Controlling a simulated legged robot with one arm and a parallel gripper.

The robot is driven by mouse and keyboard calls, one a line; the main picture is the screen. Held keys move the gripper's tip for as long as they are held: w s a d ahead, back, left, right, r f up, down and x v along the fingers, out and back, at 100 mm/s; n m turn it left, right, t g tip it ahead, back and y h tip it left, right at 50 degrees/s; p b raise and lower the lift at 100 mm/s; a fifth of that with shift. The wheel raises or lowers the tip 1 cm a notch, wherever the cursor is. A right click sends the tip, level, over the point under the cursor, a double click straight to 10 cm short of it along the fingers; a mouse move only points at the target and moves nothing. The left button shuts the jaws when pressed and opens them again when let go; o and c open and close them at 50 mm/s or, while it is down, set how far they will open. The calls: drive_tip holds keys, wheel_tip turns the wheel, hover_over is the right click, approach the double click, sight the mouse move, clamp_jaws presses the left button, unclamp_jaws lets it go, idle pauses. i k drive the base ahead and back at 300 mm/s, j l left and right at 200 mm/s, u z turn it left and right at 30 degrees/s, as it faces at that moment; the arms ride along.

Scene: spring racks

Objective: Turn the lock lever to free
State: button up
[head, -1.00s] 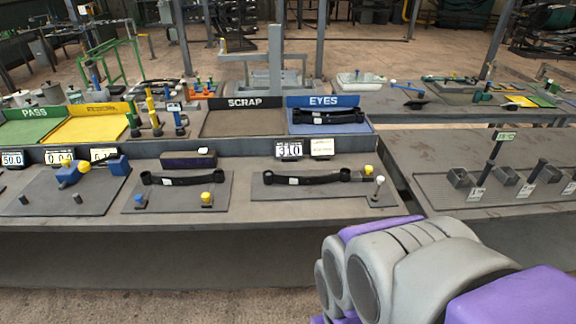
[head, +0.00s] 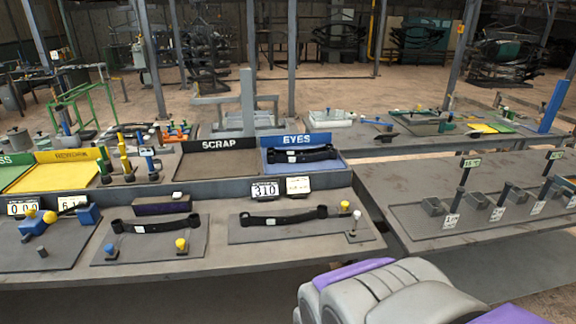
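I cannot tell for certain which part is the lock lever. A short upright lever with a white knob (head: 354,214) stands at the right end of the right grey plate (head: 300,234). A yellow knob (head: 345,206) sits just behind it. A dark leaf spring (head: 284,218) with a white tag lies along that plate. The left plate (head: 150,247) carries a second dark spring (head: 155,225), a blue knob (head: 110,249) and a yellow knob (head: 181,244). My grey and purple arm shows at bottom right, apart from these; my gripper is out of view.
A yellow tray (head: 70,172) is at left. The right bench (head: 400,190) bears several small grey blocks with posts. A gap separates the benches.

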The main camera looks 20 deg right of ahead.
sight(358, 214)
drive_tip(key=i+l+z, duration=0.2)
drive_tip(key=i, duration=0.2)
drive_tip(key=i+l+z, duration=0.25)
drive_tip(key=i+l, duration=0.05)
drive_tip(key=i, duration=0.1)
